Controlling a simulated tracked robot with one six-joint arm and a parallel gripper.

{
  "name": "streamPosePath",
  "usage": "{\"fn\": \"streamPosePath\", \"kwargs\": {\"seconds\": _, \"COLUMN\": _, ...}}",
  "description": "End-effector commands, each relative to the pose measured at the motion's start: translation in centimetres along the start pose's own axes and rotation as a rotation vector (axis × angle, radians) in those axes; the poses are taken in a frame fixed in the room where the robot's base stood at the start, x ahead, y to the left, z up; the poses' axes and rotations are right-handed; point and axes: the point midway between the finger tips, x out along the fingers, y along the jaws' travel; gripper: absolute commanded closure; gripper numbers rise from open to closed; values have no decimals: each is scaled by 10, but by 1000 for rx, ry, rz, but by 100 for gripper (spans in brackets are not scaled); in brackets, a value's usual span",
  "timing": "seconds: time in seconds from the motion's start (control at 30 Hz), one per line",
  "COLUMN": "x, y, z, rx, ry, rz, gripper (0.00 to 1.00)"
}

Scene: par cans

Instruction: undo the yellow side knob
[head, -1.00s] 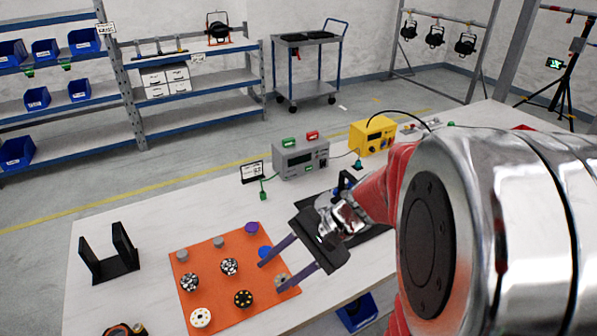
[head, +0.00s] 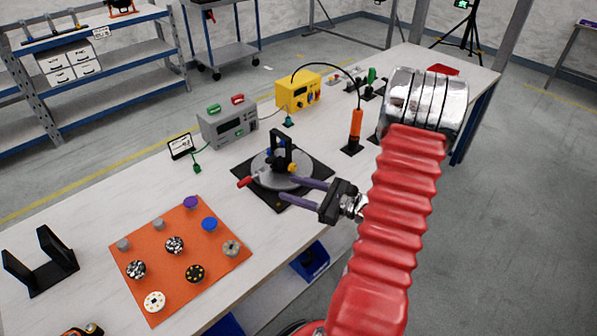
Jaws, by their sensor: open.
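A black upright bracket (head: 281,143) stands on a round grey turntable on a black square base (head: 312,167). A small yellow knob (head: 292,168) shows low on the bracket's right side. A second small yellowish spot shows on its left side, too small to make out. A red handle (head: 244,182) sticks out from the turntable's left front. My gripper (head: 281,189) is open, its two purple fingers pointing left over the front of the base, just in front of and below the yellow knob in the picture. Nothing shows between the fingers. I cannot tell their height above the base.
An orange mat (head: 215,265) with several round discs lies at front left, beside a black U-shaped stand (head: 40,262). A grey power box (head: 228,123) and a yellow box (head: 299,91) stand behind. An orange-handled tool (head: 355,128) stands upright on the right.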

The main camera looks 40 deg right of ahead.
Motion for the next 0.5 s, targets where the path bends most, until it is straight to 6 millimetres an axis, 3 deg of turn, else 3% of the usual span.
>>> {"fn": "streamPosePath", "kwargs": {"seconds": 0.2, "x": -49, "y": -50, "z": -51, "rx": 141, "ry": -49, "rz": -252, "gripper": 57}}
{"fn": "streamPosePath", "kwargs": {"seconds": 0.33, "x": -67, "y": -63, "z": -67, "rx": 179, "ry": -64, "rz": -334, "gripper": 57}}
{"fn": "streamPosePath", "kwargs": {"seconds": 0.5, "x": -72, "y": -67, "z": -72, "rx": 190, "ry": -70, "rz": -359, "gripper": 57}}
